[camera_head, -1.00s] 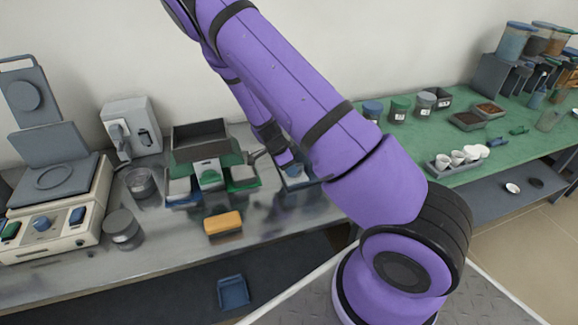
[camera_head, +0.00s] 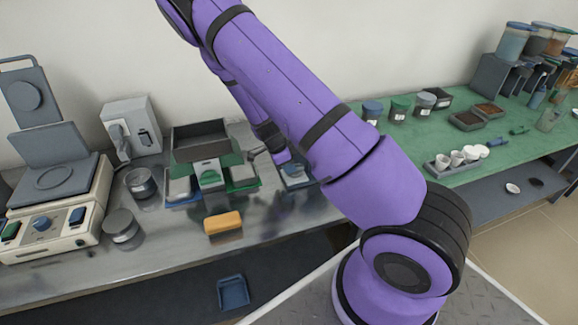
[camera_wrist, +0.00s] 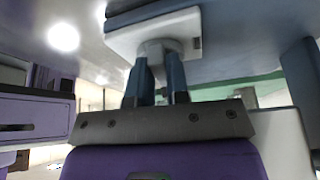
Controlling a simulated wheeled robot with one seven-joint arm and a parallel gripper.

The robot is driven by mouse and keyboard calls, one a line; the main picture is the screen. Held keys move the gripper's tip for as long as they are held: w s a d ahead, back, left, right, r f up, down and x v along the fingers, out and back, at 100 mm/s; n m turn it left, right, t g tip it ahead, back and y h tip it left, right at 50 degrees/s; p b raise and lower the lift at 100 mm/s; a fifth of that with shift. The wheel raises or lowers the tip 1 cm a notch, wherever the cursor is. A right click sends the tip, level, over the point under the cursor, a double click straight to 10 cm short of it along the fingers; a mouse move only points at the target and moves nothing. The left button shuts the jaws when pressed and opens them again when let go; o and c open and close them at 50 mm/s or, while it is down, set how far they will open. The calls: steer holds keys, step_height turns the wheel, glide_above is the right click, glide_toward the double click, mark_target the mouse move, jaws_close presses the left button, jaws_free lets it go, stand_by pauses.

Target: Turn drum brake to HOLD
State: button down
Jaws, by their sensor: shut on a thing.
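In the wrist view, my gripper (camera_wrist: 158,82) has its two blue-grey fingers against a round grey knob (camera_wrist: 160,46), shut on it. The knob sits on a pale plate (camera_wrist: 120,38) of a blue-grey unit and appears to be the drum brake. No HOLD marking is readable, so I cannot tell its setting. In the head view, the small blue-and-grey unit (camera_head: 296,181) on the steel bench stands by the end of my arm. My arm partly covers it, and the fingers are not clear there.
Left of the unit stands a dark hopper (camera_head: 200,140) with green and grey trays. A yellow block (camera_head: 223,223) lies in front. A balance-like machine (camera_head: 50,220) stands far left. A green mat (camera_head: 460,135) with cups and jars is at right.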

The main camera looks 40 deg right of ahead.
steer(key=m, duration=0.1)
steer(key=m+g, duration=0.1)
steer(key=m, duration=0.2)
steer(key=shift+w+d+g+y, duration=0.2)
steer(key=shift+w+g+y, duration=0.1)
steer(key=shift+y, duration=0.1)
steer(key=shift+w+d+m+g+y, duration=0.15)
steer(key=shift+m+y, duration=0.1)
steer(key=shift+m, duration=0.55)
steer(key=shift+s+d+m+g+y, duration=0.1)
steer(key=shift+m+y, duration=0.1)
steer(key=shift+m, duration=0.6)
steer(key=shift+w+d+m+g+y, duration=0.15)
steer(key=shift+m+y, duration=0.1)
steer(key=shift+m, duration=0.55)
steer(key=shift+a, duration=0.1)
steer(key=shift+s, duration=0.1)
steer(key=c, duration=1.1)
jaws_free()
steer(key=v, duration=1)
steer(key=shift+r, duration=0.35)
